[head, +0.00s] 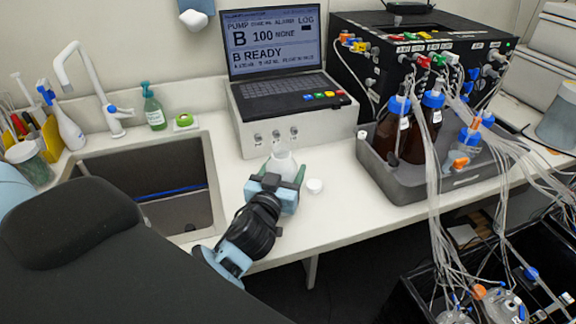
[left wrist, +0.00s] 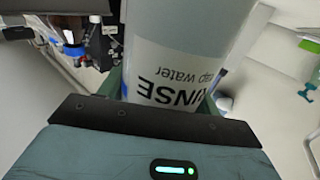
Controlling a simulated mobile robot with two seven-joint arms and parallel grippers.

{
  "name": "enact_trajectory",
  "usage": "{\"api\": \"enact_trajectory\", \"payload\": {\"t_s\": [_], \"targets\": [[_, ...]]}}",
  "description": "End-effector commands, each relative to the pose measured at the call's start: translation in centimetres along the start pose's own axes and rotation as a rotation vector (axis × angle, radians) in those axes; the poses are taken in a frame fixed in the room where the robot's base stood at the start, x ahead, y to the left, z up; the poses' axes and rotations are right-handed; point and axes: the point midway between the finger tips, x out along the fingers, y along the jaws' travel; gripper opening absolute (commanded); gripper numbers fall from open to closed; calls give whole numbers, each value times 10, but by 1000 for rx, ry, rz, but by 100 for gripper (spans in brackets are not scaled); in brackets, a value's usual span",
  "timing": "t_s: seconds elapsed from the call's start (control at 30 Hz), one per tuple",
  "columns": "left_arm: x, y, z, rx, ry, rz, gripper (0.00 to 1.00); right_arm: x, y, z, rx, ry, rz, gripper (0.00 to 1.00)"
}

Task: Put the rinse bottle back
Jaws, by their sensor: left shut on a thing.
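The rinse bottle (head: 282,161) is a white, translucent bottle at the middle of the counter, in front of the laptop unit. In the left wrist view the rinse bottle (left wrist: 175,60) fills the upper middle, with a label reading "RINSE" and "tap water" upside down. My left gripper (head: 283,172) is shut on it, with a green finger on each side. The gripper (left wrist: 165,95) hides the lower part of the bottle in the head view, so I cannot tell whether it touches the counter. My right gripper is not in view.
A small white cup-like piece (head: 315,186) lies right of my gripper. The sink (head: 150,190), tap (head: 90,85), green soap bottle (head: 153,108) and a white squeeze bottle (head: 68,126) are at the left. A grey tray (head: 455,180) with brown bottles and tubing stands right.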

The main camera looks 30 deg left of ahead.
Motion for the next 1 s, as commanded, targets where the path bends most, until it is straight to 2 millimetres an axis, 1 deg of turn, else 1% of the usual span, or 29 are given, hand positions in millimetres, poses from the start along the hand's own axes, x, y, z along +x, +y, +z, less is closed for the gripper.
{"api": "enact_trajectory", "payload": {"t_s": [0.2, 0.33, 0.37, 0.5, 0.53, 0.77, 0.87, 1.0], "targets": [[0, 0, -2, -1, 3, 0, 33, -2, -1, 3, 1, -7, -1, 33], [0, 0, 2, -1, 1, 0, 33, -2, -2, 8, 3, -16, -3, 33], [0, 0, 3, -1, -2, -1, 65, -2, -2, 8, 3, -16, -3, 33], [0, 0, 2, -1, 0, 0, 83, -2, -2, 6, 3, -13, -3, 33], [0, 0, 2, 0, 0, 0, 85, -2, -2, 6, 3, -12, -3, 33], [0, 0, 1, 0, 0, 0, 85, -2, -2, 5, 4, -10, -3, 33], [0, 0, -3, 0, 3, 0, 85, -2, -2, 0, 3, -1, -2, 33], [-13, 1, 1, -2, -4, 1, 85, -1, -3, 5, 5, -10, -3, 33]]}}
